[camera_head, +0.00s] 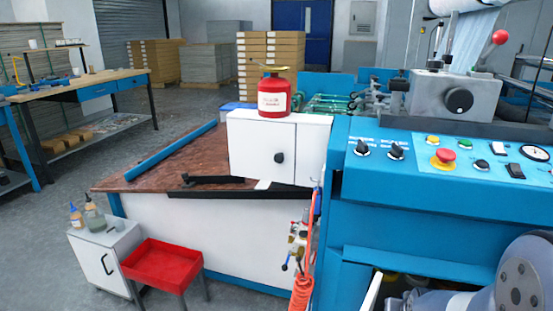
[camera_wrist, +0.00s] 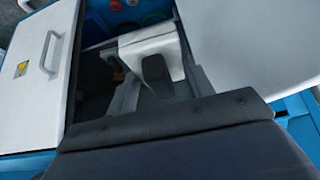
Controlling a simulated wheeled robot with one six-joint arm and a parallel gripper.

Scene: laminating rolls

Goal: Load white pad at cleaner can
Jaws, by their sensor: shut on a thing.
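The red cleaner can (camera_head: 273,95), with a white label, stands upright on top of the white cabinet (camera_head: 312,150) in the head view. In the wrist view, my gripper (camera_wrist: 155,72) shows as dark grey parts, with a finger against a pale, blocky white pad (camera_wrist: 150,43). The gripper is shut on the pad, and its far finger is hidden. The pad is not seen in the head view, where only part of my arm shows at the lower right. The can is out of the wrist view.
The blue machine console (camera_head: 430,190) fills the right, with an open compartment below it. A white panel with a handle (camera_wrist: 32,70) is at the left in the wrist view. A red tray (camera_head: 165,262) and a small white cabinet (camera_head: 105,255) stand at the lower left.

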